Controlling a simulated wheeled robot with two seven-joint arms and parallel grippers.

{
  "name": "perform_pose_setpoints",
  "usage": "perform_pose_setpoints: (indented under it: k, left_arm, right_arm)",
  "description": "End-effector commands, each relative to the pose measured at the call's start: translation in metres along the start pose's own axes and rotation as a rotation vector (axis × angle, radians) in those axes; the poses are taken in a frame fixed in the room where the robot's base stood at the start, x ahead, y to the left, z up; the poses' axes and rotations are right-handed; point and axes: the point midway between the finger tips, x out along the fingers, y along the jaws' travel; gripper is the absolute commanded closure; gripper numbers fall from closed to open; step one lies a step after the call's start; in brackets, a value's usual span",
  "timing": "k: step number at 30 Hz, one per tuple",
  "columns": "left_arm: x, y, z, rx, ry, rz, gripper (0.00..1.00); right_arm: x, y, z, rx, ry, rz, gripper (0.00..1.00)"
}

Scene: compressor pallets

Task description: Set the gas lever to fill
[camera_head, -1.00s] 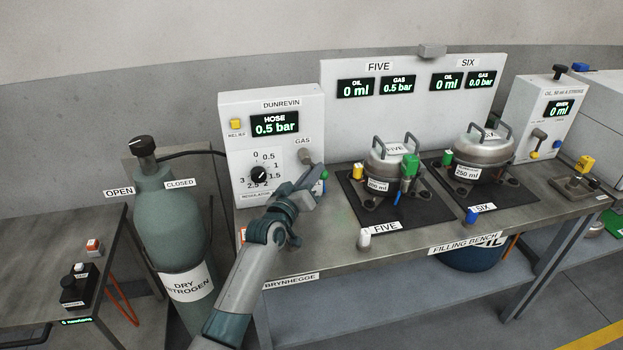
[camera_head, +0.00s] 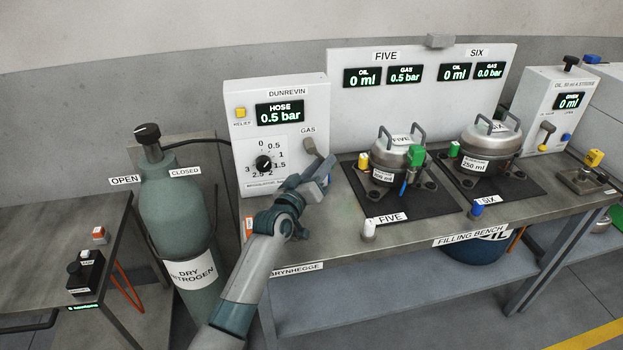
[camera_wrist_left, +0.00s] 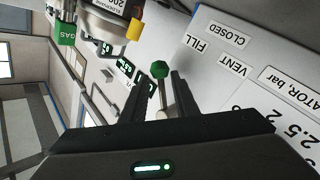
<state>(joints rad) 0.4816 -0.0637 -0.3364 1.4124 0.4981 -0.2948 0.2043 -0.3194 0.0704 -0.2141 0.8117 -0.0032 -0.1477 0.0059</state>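The gas lever (camera_wrist_left: 164,95), a metal shaft with a green knob (camera_wrist_left: 160,70), stands between my left fingers in the left wrist view. FILL (camera_wrist_left: 199,45), VENT and CLOSED labels lie to its right on the white panel. Its setting cannot be told. In the head view a grey valve part (camera_head: 310,147) shows under the GAS label on the Dunrevin panel (camera_head: 240,165); my gripper hides the green knob. My left gripper (camera_head: 322,172) is open around the lever, with gaps visible beside the shaft. My right gripper is out of view.
The hose display (camera_head: 279,112) reads 0.5 bar; a regulator dial (camera_head: 264,163) sits below it. Pot FIVE (camera_head: 397,157) with a green gas connector (camera_head: 416,155) stands close to the right. A nitrogen cylinder (camera_head: 172,215) stands left of the bench.

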Motion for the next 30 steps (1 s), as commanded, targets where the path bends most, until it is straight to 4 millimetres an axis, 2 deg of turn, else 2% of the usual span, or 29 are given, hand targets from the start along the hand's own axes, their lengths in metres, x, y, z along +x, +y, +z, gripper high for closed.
perform_pose_setpoints:
  k: [5,11,30]
  left_arm:
    - [-0.009,0.000,0.000,0.000,0.002,0.000,0.73]
    - [-0.031,-0.001,0.000,0.001,0.002,-0.001,0.73]
    - [-0.147,0.000,0.005,0.000,-0.007,-0.001,0.73]
  right_arm:
    - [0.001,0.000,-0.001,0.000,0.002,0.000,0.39]
    - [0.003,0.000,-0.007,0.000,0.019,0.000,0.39]
    - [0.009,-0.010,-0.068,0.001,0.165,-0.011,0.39]
